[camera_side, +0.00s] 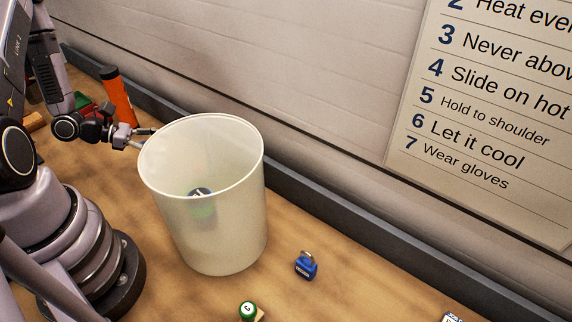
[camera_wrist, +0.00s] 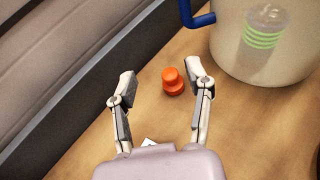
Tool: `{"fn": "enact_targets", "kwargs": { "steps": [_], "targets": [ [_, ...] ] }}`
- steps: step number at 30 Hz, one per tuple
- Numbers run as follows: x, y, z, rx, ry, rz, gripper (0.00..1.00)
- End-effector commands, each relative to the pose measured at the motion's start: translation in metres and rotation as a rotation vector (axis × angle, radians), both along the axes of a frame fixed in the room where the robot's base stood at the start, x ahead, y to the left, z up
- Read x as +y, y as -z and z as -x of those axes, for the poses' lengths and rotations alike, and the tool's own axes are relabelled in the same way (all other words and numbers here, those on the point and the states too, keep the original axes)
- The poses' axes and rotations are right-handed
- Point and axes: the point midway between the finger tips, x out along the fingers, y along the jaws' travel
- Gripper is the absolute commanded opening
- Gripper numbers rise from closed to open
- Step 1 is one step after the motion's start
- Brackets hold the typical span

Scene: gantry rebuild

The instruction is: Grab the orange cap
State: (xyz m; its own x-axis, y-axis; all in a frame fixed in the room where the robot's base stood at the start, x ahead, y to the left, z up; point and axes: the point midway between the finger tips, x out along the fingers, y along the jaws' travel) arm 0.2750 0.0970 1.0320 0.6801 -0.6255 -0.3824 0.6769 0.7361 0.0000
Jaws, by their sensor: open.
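The orange cap (camera_wrist: 173,82) stands on the wooden bench in the wrist view, a small round piece with a narrower top. My gripper (camera_wrist: 160,75) is open and empty, with one finger on each side of the cap in the picture. The cap appears nearer the right finger; I cannot tell how far below the fingertips it is. In the side view my gripper (camera_side: 146,138) is beside the left rim of the white bin, its tips partly hidden there. I cannot make out the cap in the side view.
The translucent white bin (camera_side: 225,235) holds a green-banded bottle (camera_wrist: 263,28). A tall orange cylinder (camera_side: 118,97) stands behind my gripper. A blue bent piece (camera_wrist: 197,19) shows beside the bin.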

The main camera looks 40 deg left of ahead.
Motion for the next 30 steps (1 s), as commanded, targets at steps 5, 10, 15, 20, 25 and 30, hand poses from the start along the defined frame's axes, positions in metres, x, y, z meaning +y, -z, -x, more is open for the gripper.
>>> {"fn": "enact_targets", "kwargs": {
  "steps": [5,10,15,20,25,30],
  "targets": [
    [-0.001,0.034,0.000,0.004,0.000,0.004,0.51],
    [-0.001,0.070,0.000,0.003,0.002,0.003,0.51],
    [-0.010,0.081,-0.009,0.001,0.006,0.001,0.51],
    [-0.017,0.085,-0.016,0.001,0.008,0.001,0.51],
    [-0.036,0.096,-0.035,0.001,0.010,0.000,0.51],
    [-0.047,0.103,-0.049,0.001,0.006,0.001,0.51]
  ]
}}
